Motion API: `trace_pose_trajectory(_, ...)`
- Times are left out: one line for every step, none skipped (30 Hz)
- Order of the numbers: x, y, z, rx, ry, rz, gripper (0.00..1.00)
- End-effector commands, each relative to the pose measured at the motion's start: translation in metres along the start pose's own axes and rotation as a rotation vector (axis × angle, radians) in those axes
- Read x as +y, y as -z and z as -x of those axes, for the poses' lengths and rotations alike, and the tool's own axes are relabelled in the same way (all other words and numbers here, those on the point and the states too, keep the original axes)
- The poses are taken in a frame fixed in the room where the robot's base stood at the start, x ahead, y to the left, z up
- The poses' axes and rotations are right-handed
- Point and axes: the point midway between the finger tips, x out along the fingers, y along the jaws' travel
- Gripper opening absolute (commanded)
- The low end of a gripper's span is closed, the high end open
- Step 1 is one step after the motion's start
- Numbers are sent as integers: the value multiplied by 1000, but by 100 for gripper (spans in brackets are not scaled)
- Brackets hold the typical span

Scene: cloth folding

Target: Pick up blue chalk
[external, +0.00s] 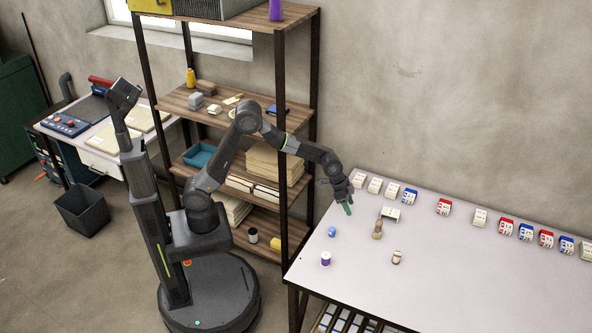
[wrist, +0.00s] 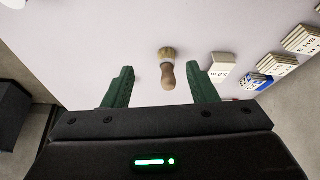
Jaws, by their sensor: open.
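A small blue piece (external: 332,231), which looks like the blue chalk, lies on the table near its left edge. It does not show in the wrist view. My gripper (external: 346,206) is above the table's left part, farther back than the blue piece and apart from it. In the wrist view, the green fingers of my gripper (wrist: 160,72) are spread with nothing held between them.
A purple-and-white spool (external: 326,259) and a small jar (external: 396,257) are nearer the front. Several small boxes line the wall side. A wooden shelf (external: 225,100) stands behind my arm.

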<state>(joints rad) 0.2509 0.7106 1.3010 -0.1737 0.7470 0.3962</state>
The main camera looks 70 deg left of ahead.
Motion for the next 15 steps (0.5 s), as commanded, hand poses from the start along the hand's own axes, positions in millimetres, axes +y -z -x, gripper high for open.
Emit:
trace_pose_trajectory(3, -23, 4, -3, 4, 8, 52)
trace_pose_trajectory(5, -33, 7, -4, 6, 13, 52)
trace_pose_trajectory(8, -46, 12, -5, 8, 18, 52)
trace_pose_trajectory(9, -56, 15, -7, 10, 22, 52)
trace_pose_trajectory(11, -64, 18, -8, 11, 25, 52)
trace_pose_trajectory(13, -74, 21, -9, 13, 29, 52)
trace_pose_trajectory(14, -81, 23, -10, 14, 31, 52)
trace_pose_trajectory(16, -87, 24, -12, 15, 33, 52)
trace_pose_trajectory(17, -92, 26, -12, 16, 35, 52)
trace_pose_trajectory(18, -96, 27, -14, 16, 37, 52)
trace_pose_trajectory(18, -98, 27, -14, 16, 38, 52)
trace_pose_trajectory(19, -100, 26, -14, 17, 38, 52)
trace_pose_trajectory(19, -101, 24, -15, 17, 39, 52)
trace_pose_trajectory(19, -102, 20, -16, 17, 39, 52)
trace_pose_trajectory(19, -102, 15, -18, 16, 39, 52)
